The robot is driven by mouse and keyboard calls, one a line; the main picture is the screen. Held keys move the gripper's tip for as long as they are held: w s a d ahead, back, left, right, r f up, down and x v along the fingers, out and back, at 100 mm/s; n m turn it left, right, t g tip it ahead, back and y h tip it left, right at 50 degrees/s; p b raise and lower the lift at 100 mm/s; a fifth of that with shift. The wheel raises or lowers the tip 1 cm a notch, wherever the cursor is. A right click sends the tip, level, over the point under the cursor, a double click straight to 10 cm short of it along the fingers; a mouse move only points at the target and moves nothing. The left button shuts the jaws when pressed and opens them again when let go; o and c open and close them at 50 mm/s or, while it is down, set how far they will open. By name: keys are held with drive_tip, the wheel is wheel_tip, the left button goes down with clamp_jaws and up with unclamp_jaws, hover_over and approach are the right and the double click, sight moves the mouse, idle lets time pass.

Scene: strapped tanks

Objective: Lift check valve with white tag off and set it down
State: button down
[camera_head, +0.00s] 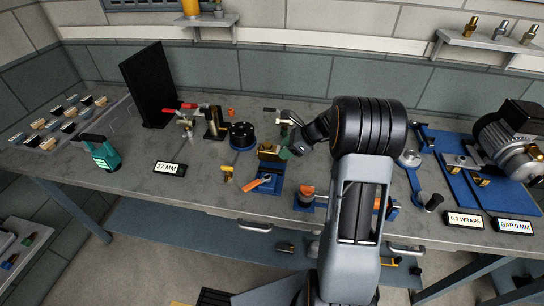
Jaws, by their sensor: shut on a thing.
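My gripper (299,147) is over the middle of the workbench, at the left end of my dark wrist. It is small in view and shut on a small part that I cannot clearly make out. Small brass and green fittings (270,152) sit just left of it, by a dark-handled valve (284,117). I cannot pick out a white tag or tell for certain which fitting is the check valve. My arm hides part of the bench to the right of the gripper.
A black upright panel (150,84) and a teal tool (102,152) stand at left. A motor (505,145) on a blue plate stands at right. Bare bench (215,180) shows at front left.

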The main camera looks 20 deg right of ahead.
drive_tip(key=shift+r+p, duration=0.95)
drive_tip(key=shift+r, duration=0.35)
